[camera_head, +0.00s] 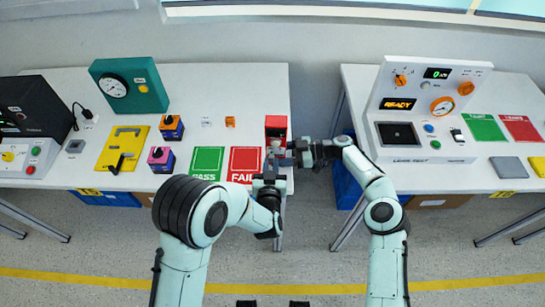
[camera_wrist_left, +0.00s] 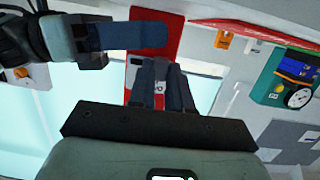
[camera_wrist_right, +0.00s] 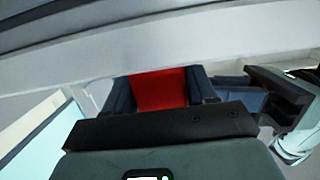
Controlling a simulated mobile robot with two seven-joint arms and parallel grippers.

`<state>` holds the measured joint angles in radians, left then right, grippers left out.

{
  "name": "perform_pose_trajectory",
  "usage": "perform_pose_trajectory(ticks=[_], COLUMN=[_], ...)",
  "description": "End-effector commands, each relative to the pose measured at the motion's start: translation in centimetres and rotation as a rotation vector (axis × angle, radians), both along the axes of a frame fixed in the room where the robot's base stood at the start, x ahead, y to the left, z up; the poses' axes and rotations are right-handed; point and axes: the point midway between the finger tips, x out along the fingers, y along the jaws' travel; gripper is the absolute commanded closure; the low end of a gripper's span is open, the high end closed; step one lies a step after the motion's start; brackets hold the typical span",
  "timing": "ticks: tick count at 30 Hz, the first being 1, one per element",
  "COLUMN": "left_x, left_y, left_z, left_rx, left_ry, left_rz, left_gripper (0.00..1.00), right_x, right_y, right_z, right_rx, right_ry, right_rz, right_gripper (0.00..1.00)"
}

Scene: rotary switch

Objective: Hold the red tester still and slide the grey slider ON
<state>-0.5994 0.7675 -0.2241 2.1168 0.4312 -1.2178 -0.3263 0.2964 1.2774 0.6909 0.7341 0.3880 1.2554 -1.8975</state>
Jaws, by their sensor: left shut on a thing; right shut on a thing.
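The red tester (camera_head: 276,124) stands upright near the right front edge of the left table, beside the red FAIL mat. My right gripper (camera_head: 287,154) reaches in from the right and is shut on the tester; in the right wrist view its red body (camera_wrist_right: 160,88) fills the gap between the fingers. My left gripper (camera_head: 272,168) is at the tester's front. In the left wrist view its fingers (camera_wrist_left: 161,84) are close together on the grey slider, which they mostly hide. The left wrist view also shows the tester (camera_wrist_left: 152,62) behind them. The slider's exact position cannot be told.
The green PASS mat (camera_head: 207,163) and red FAIL mat (camera_head: 244,164) lie left of the tester.

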Motion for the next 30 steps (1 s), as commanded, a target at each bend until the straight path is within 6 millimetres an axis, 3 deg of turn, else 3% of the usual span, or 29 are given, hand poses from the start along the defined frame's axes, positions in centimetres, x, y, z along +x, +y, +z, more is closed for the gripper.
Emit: perform_pose_trajectory(ticks=[26,27,29,30], left_x=[-0.1,-0.1,-0.1,-0.1], left_y=[-2.4,-2.5,-2.4,-2.4], left_z=[0.1,0.1,0.1,0.0], left_rx=[-0.001,-0.001,-0.001,-0.001], left_ry=[-0.002,-0.001,-0.001,-0.001], left_rz=[-0.005,-0.004,-0.004,-0.004], left_gripper=[1.00,0.78,0.59,0.57], right_x=[-0.1,-0.1,-0.1,-0.1], right_y=[-0.1,-0.1,-0.1,-0.1], right_z=[-0.3,-0.3,-0.3,-0.3], right_rx=[-0.005,-0.005,-0.005,-0.005], right_ry=[0.003,0.003,0.003,0.003], right_rz=[0.000,0.000,0.000,0.000], right_gripper=[0.76,0.76,0.76,0.76])
